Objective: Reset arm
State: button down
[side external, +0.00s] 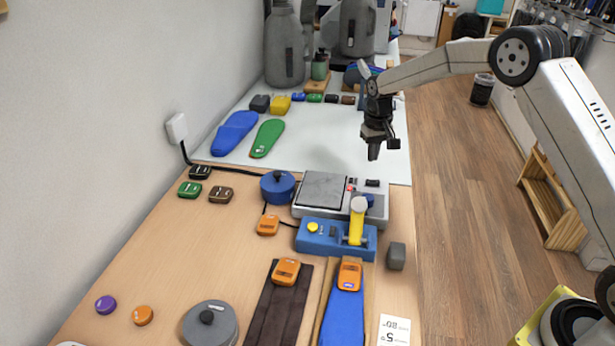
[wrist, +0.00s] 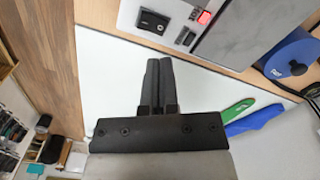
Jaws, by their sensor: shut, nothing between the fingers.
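My gripper (side external: 374,152) hangs over the right part of the white mat, pointing down, with its fingers together and nothing between them. In the wrist view the two dark fingers of my gripper (wrist: 159,62) lie side by side above the white surface. No object touches the gripper in either view. The grey press (side external: 323,190) stands on the wooden table in front of the gripper; its edge and red-lit switch also show at the top of the wrist view (wrist: 204,17).
A blue insole (side external: 234,133) and a green insole (side external: 266,138) lie on the white mat (side external: 330,140), left of the gripper. A blue unit (side external: 320,247) with a yellow lever stands before the press. Grey jugs (side external: 285,48) stand at the back. The mat below the gripper is clear.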

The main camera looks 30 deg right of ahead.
jog(key=s+a+n+t, duration=0.1)
jog(key=s+a, duration=0.2)
jog(key=s, duration=0.6)
jog(key=s+a+r+n, duration=0.1)
jog(key=s+a, duration=0.1)
jog(key=s, duration=0.7)
jog(key=s+a+r+n+t, duration=0.1)
jog(key=s+a, duration=0.2)
jog(key=s, duration=0.6)
jog(key=shift+s+a+r+t, duration=0.2)
jog(key=shift+s+a+t, duration=0.05)
jog(key=shift+a+t, duration=0.1)
